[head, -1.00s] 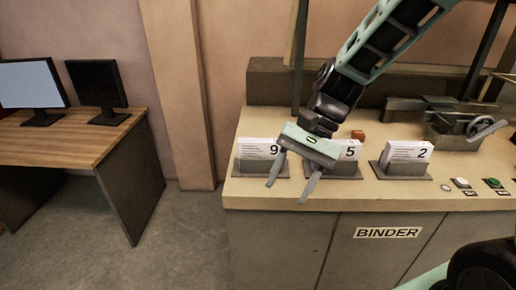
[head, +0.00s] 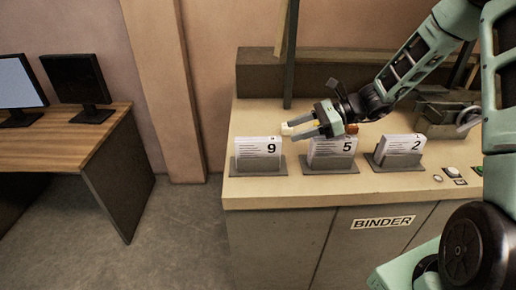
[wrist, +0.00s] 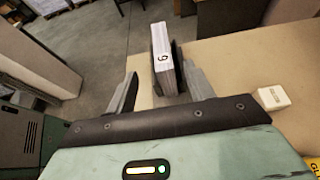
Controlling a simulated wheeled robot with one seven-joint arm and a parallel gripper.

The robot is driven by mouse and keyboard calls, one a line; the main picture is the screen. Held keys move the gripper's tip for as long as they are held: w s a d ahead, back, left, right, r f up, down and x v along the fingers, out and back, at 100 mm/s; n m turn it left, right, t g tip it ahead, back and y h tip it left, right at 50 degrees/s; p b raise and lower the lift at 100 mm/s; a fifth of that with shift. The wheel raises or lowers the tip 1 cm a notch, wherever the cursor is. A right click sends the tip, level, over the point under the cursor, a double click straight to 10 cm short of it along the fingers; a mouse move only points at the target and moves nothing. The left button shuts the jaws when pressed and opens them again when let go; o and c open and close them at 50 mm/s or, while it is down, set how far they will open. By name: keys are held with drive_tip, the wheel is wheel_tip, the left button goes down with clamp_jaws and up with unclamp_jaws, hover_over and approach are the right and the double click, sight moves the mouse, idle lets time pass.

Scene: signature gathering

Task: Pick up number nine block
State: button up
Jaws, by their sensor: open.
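The number nine block (head: 257,149) is a white stack with a black 9, upright in a dark holder (head: 259,168) at the counter's left end. In the wrist view the nine block (wrist: 162,48) lies ahead, lined up between the fingers. My gripper (head: 294,129) is open and empty, pointing left in the head view. It is just to the right of the nine block and slightly above it, apart from it. It also shows in the wrist view (wrist: 160,72).
Blocks five (head: 333,147) and two (head: 402,145) stand in holders to the right. An orange piece (head: 352,128) is by my gripper. A small cream block (wrist: 272,97) lies on the counter (head: 290,190). Buttons (head: 452,171) sit at right; a desk (head: 70,138) stands left.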

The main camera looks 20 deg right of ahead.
sight(261, 139)
drive_tip(key=p+x, duration=0.1)
drive_tip(key=x, duration=0.4)
drive_tip(key=p+x, duration=0.1)
drive_tip(key=x, duration=0.1)
drive_tip(key=p+x, duration=0.2)
drive_tip(key=shift+w+a+r, duration=0.1)
drive_tip(key=shift+w+a, duration=0.1)
drive_tip(key=shift+a, duration=0.1)
drive_tip(key=shift+w+a+f, duration=0.15)
drive_tip(key=shift+a+f, duration=0.05)
drive_tip(key=shift+f, duration=0.05)
drive_tip(key=shift+c, duration=0.3)
clamp_jaws()
drive_tip(key=shift+r, duration=0.1)
